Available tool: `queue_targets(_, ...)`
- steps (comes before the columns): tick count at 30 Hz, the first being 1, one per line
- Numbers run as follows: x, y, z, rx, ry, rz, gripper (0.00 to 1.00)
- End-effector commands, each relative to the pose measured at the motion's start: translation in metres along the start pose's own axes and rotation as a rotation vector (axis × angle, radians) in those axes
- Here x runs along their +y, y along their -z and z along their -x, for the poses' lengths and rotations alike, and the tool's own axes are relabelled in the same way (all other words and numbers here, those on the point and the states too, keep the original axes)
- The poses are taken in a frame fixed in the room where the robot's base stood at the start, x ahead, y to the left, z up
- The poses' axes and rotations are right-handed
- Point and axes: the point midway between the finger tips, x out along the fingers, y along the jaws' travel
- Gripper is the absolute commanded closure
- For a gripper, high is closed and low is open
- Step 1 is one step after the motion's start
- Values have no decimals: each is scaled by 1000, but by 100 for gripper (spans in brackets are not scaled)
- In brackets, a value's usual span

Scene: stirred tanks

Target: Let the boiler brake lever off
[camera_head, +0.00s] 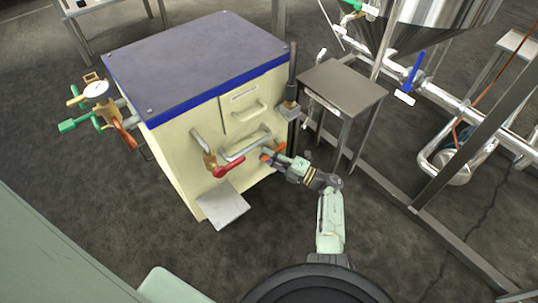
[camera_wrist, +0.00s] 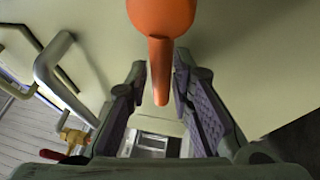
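The boiler (camera_head: 190,120) is a cream cabinet with a grey top and blue edge. An orange lever (camera_wrist: 161,50) hangs down its front in the wrist view, with a thick upper part and a thinner lower end. In the head view the orange lever (camera_head: 267,156) is small and partly hidden by my gripper (camera_head: 272,160), at the lower right of the front. In the wrist view my gripper (camera_wrist: 160,88) is open. The lever's lower end shows between its two fingers, with gaps on both sides. I see no contact. No label shows that this is the brake lever.
A red-handled brass valve (camera_head: 228,168) and bent grey pipes (camera_head: 246,146) are left of my gripper. A dark upright rod (camera_head: 292,75) stands at the boiler's right corner. A steel table (camera_head: 342,88) is to the right. Open floor (camera_head: 270,240) lies in front.

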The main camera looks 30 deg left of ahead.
Motion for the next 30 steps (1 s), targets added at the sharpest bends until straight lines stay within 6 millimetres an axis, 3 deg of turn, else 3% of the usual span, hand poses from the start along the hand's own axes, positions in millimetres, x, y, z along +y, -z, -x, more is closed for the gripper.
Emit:
queue_targets(10, 0, -1, 10, -1, 1, 2, 79)
queue_targets(24, 0, -1, 100, -2, 2, 1, 79)
queue_targets(30, 0, 0, 118, 0, 1, 1, 79)
